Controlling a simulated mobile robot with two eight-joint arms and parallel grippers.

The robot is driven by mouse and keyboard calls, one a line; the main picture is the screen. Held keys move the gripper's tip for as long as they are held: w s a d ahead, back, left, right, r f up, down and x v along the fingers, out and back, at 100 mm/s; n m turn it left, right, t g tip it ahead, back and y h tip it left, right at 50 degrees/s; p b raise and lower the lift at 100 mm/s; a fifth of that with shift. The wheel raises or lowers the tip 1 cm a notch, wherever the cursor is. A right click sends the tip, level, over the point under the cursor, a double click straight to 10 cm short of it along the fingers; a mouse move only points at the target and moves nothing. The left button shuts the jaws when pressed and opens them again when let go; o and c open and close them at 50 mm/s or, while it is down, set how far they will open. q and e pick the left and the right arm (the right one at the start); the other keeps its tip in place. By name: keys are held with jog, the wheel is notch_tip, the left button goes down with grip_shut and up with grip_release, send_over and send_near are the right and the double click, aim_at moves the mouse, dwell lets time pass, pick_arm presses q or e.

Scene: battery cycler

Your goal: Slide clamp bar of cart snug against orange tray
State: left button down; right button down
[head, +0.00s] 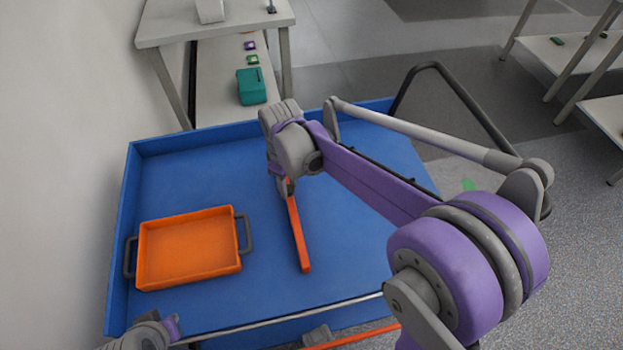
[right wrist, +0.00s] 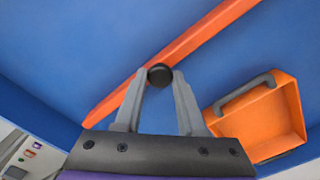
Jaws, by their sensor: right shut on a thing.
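The orange tray (head: 190,248) with dark side handles lies on the left part of the blue cart bed (head: 345,285). It also shows at the right of the right wrist view (right wrist: 268,122). The orange clamp bar (head: 299,235) stands to the right of the tray, with a clear gap of blue bed between them. My right gripper (right wrist: 158,80) is shut on a black knob (right wrist: 159,75) at the bar (right wrist: 185,48). In the head view my right wrist hides the bar's far end. My left arm shows only in part at the bottom left, its fingertips out of view.
The cart has raised blue walls (head: 117,240) and a black push handle (head: 437,66) at the far right. A grey table (head: 215,28) with a teal box (head: 251,87) below stands behind. A white wall is at left, shelves (head: 570,55) at upper right.

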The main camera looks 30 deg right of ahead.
jog(key=a, duration=0.3)
jog(key=w+a, duration=0.1)
jog(key=a, duration=0.2)
jog(key=w+a, duration=0.1)
jog(key=a, duration=0.3)
jog(key=shift+w, duration=0.2)
jog(key=c, duration=0.5)
grip_release()
jog(key=shift+a, duration=0.1)
pick_arm(q)
jog(key=shift+r+p, duration=0.5)
jog(key=shift+r, duration=0.05)
pick_arm(e)
notch_tip(320, 180, up, 11)
jog(key=shift+s+f, duration=0.1)
jog(key=shift+f, duration=0.1)
